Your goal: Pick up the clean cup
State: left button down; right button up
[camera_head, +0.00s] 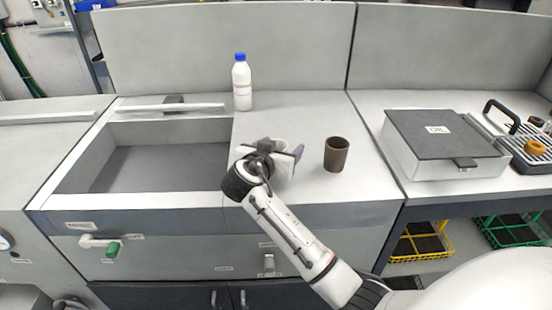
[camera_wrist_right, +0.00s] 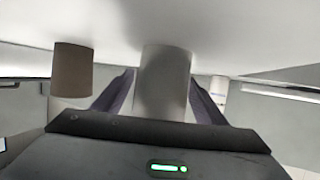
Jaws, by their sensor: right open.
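My right gripper (camera_head: 281,154) is low over the counter, between the sink and a dark brown cup (camera_head: 336,154). In the right wrist view its jaws are open, with a dark finger on each side of a pale grey cup (camera_wrist_right: 163,84). I cannot tell whether the fingers touch this cup. In the head view the pale cup is mostly hidden by the gripper. The brown cup also shows in the right wrist view (camera_wrist_right: 72,70), left of the fingers and apart from them. Neither cup carries a readable clean mark. My left gripper is out of view.
A white bottle with a blue cap (camera_head: 242,82) stands behind the gripper. An open sink (camera_head: 150,170) lies to the left. A grey lidded box (camera_head: 440,145) and a rack (camera_head: 530,140) stand on the right counter. The counter around the brown cup is clear.

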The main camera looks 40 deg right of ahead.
jog(key=c, duration=1.1)
jog(key=shift+r, duration=0.15)
notch_tip(320, 180, up, 10)
jog(key=s+a+r+n+t+y, duration=0.2)
jog(key=s+a+n+y, duration=0.1)
jog(key=a, duration=0.2)
jog(key=s+a+r+n+t+y, duration=0.2)
jog(key=s+a+n+y, duration=0.1)
jog(key=a, duration=0.3)
jog(key=s+a+r+n+t+y, duration=0.1)
jog(key=s+a+r+n+y, duration=0.1)
jog(key=s+a+n+y, duration=0.1)
jog(key=shift+s+a+n+t+y, duration=0.2)
jog(key=shift+a+n+y, duration=0.35)
jog(key=shift+a, duration=0.3)
jog(key=shift+s+a+n+t+y, duration=0.2)
jog(key=shift+a+n+y, duration=0.15)
jog(key=shift+a+y, duration=0.4)
